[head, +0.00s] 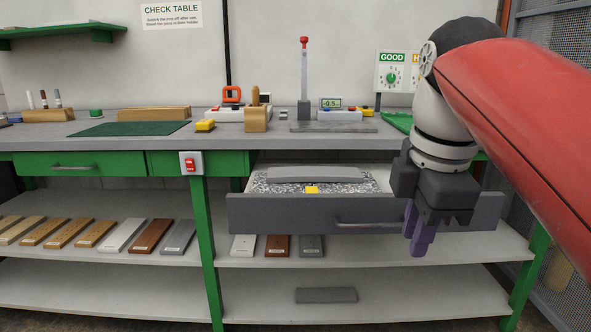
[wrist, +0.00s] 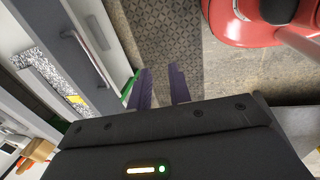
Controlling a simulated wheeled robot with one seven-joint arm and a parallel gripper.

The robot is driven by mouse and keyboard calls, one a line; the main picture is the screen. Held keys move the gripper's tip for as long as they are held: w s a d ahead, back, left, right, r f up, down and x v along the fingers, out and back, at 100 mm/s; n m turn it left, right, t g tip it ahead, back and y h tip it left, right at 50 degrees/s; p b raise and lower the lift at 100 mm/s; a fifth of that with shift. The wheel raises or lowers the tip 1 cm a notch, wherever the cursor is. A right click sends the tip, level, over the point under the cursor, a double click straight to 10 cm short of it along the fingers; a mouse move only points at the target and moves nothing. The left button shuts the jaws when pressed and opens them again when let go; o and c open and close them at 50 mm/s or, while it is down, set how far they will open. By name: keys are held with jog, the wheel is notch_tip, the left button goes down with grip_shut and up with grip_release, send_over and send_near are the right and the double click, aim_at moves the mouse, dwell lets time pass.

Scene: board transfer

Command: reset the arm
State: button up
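My gripper (head: 420,233) hangs in front of the right part of an open grey drawer (head: 290,217), with its purple fingers pointing down. In the wrist view my gripper (wrist: 160,88) shows two purple fingers spread apart with only floor between them, so it is open and empty. The drawer is pulled out under the bench and has a metal handle, which also shows in the wrist view (wrist: 88,58). Inside it lie a speckled board (head: 262,185), a long grey piece (head: 328,174) and a small yellow item (head: 312,190).
The bench top (head: 240,142) holds a green mat (head: 130,129), a wooden block (head: 256,120) and a gauge stand (head: 304,85). Several boards lie on the shelf below, and a grey plank (head: 326,295) lies on the lowest shelf. The floor (wrist: 225,75) before the drawer is clear.

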jog(key=s+f+m+t, duration=0.1)
jog(key=s+f+m, duration=0.2)
jog(key=f+m, duration=0.6)
jog(key=s+f+m+t, duration=0.2)
jog(key=f+m, duration=0.6)
jog(key=f, duration=0.5)
jog(key=shift+s+f+m, duration=0.25)
jog(key=shift+s+m, duration=0.15)
jog(key=shift+s, duration=0.1)
